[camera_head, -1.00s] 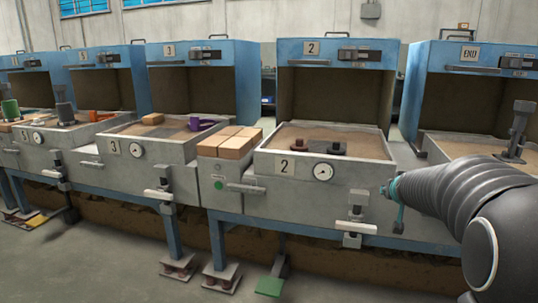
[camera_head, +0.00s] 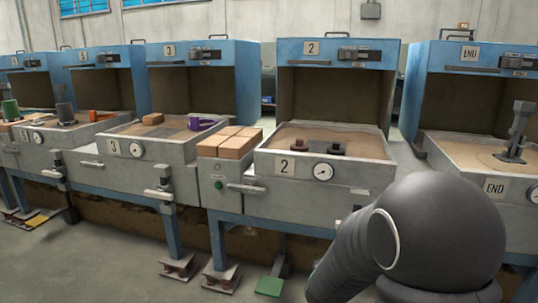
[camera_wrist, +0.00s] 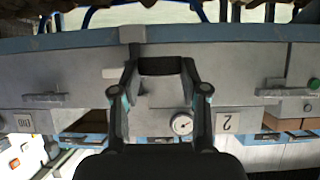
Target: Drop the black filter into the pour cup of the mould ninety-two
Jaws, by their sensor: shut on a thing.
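In the wrist view my gripper (camera_wrist: 160,68) is shut on a dark, flat piece, the black filter (camera_wrist: 160,66), held across between its fingertips. Behind it is the grey front of box 2 with its dial, upside down in this view. In the head view my arm's dark wrist covers the lower right and hides the gripper and filter. No number ninety-two is legible. A grey piece with a tall post (camera_head: 518,128), possibly a mould, stands in the END box. Two small pieces, one reddish-brown (camera_head: 305,146) and one black (camera_head: 337,148), lie on the sand of box 2.
Sand box 2 (camera_head: 300,192) and the END box (camera_head: 500,208) have blue hoods behind them. Tan bricks (camera_head: 230,143) sit left of box 2. Box 3 (camera_head: 120,162) holds a purple piece (camera_head: 203,124) and a brick. A green pedal (camera_head: 270,286) is near the floor.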

